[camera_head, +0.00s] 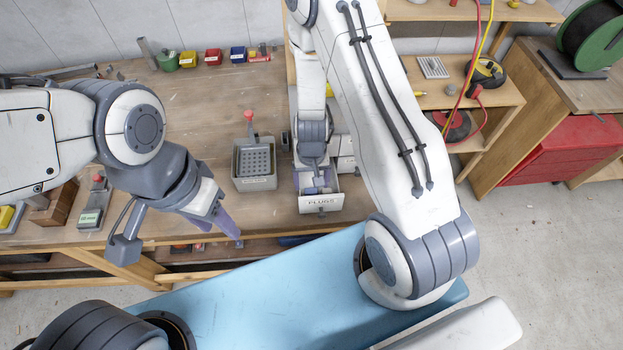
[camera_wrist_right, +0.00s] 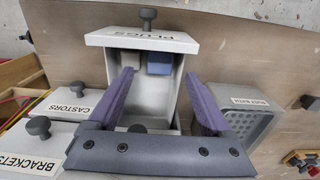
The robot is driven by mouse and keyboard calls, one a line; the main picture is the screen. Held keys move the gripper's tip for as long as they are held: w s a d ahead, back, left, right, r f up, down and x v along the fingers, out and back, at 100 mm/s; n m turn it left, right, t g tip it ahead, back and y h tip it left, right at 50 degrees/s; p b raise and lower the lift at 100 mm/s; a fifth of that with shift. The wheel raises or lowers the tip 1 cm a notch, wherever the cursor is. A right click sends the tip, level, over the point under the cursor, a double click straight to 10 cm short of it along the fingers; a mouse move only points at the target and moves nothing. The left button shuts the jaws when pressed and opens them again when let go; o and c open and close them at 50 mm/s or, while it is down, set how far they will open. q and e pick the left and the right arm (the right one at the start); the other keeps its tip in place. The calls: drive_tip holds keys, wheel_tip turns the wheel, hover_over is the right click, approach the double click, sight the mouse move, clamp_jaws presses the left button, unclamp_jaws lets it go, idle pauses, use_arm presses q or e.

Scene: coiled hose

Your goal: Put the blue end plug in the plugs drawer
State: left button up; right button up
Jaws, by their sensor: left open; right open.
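The plugs drawer, with a label reading PLUGS on its front (camera_head: 321,203), is pulled open; it also shows in the right wrist view (camera_wrist_right: 142,42). A blue block-like piece, apparently the blue end plug (camera_wrist_right: 159,65), lies inside the drawer near its front, beside a pale grey piece (camera_wrist_right: 133,61). My right gripper (camera_wrist_right: 159,78) is open, its two purple fingers apart over the drawer, with nothing between them. In the head view its arm partly covers the drawer. My left gripper (camera_head: 232,231) is open and empty near the bench's front edge, left of the drawer.
Closed drawers labelled CASTORS (camera_wrist_right: 72,105) and BRACKETS (camera_wrist_right: 35,155) are beside the open drawer. A grey perforated bin (camera_head: 254,165) stands to its left. Small coloured bins (camera_head: 213,57) line the back of the bench. A hose reel (camera_head: 590,38) is far right.

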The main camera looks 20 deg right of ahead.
wheel_tip(320, 180, up, 10)
drive_tip(key=p, duration=0.8)
drive_tip(key=shift+r, duration=0.25)
idle(0.3)
drive_tip(key=s+a+r+n+b, duration=0.3)
drive_tip(key=a+r+n+b, duration=0.1)
drive_tip(key=a+b, duration=0.55)
drive_tip(key=s+a+r+n+b, duration=0.1)
drive_tip(key=s+n+b, duration=0.2)
drive_tip(key=s+b, duration=0.2)
drive_tip(key=s+a+r+n+y+b, duration=0.1)
drive_tip(key=s+n+b, duration=0.2)
drive_tip(key=s, duration=0.6)
drive_tip(key=shift+s+a+r+n+b, duration=0.2)
drive_tip(key=shift+a+r+n+b, duration=0.15)
drive_tip(key=shift+b, duration=0.5)
